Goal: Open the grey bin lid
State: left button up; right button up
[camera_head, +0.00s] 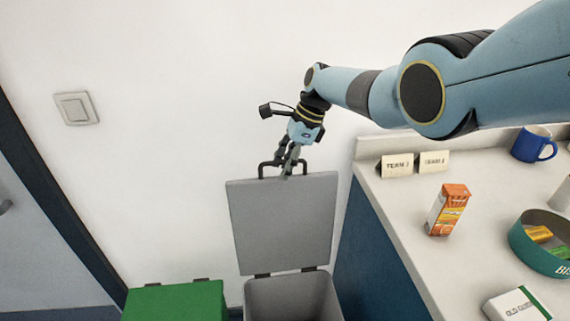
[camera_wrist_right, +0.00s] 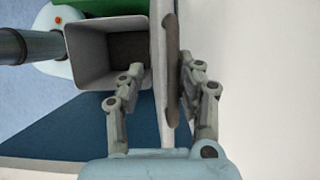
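The grey bin lid (camera_head: 285,222) stands upright on its hinges, raised from the grey bin (camera_head: 295,292). A dark handle (camera_head: 262,166) is at its top edge. My right gripper (camera_head: 287,163) is at the handle. In the right wrist view, the fingers of my right gripper (camera_wrist_right: 161,62) are spread, one on each side of the lid and the handle (camera_wrist_right: 172,55). A gap shows between the left finger and the lid; contact of the right finger with the handle is unclear. The bin's open mouth (camera_wrist_right: 74,52) shows there too. My left gripper is not in view.
A green bin (camera_head: 175,302) stands left of the grey one. A counter (camera_head: 405,225) on the right holds a juice carton (camera_head: 446,210), a blue mug (camera_head: 533,145), a teal bowl (camera_head: 538,258) and a white box (camera_head: 517,305). White wall is behind the lid.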

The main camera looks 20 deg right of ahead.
jog(key=v, duration=1.2)
dwell(0.3)
